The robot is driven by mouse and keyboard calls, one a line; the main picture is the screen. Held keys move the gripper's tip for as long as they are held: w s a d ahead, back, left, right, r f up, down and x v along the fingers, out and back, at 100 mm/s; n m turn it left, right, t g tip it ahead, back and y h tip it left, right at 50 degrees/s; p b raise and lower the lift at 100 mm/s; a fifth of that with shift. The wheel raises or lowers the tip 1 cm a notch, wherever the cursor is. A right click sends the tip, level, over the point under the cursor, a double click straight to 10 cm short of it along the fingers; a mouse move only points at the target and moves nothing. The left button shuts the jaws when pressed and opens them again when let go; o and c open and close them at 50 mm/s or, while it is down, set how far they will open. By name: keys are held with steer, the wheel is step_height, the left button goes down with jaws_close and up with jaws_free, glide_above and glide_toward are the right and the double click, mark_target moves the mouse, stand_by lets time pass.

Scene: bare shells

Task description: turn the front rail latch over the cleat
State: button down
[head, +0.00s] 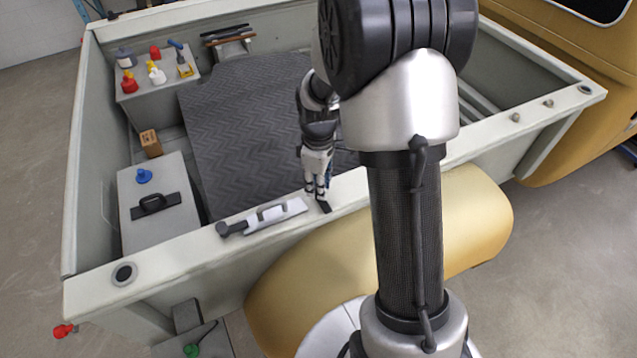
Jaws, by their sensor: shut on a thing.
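My gripper (317,190) points down at the front rail (352,190) of the truck bed, left of my arm. Its fingers are shut on a small dark bar (324,207), which looks like the latch and lies on top of the rail. Just left of it on the rail is a pale plate with a white handle (270,214). A dark block (230,228) sits at the plate's left end. I cannot tell which of these parts is the cleat. The fingers partly hide the upper end of the dark bar.
Inside the bed, a grey box with a black handle (155,205) and blue knob (144,176) stands at left. Several red, white and yellow fittings stand on a back-left box (140,95). A dark ribbed mat (240,130) covers the floor. My arm hides part of the rail.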

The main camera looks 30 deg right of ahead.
steer(key=shift+m, duration=0.4)
steer(key=m, duration=0.4)
steer(key=shift+b, duration=0.4)
steer(key=m, duration=0.4)
steer(key=m+b, duration=0.1)
steer(key=m, duration=0.8)
steer(key=shift+m, duration=0.4)
steer(key=c, duration=1.4)
jaws_free()
steer(key=shift+o, duration=0.2)
steer(key=shift+r, duration=0.15)
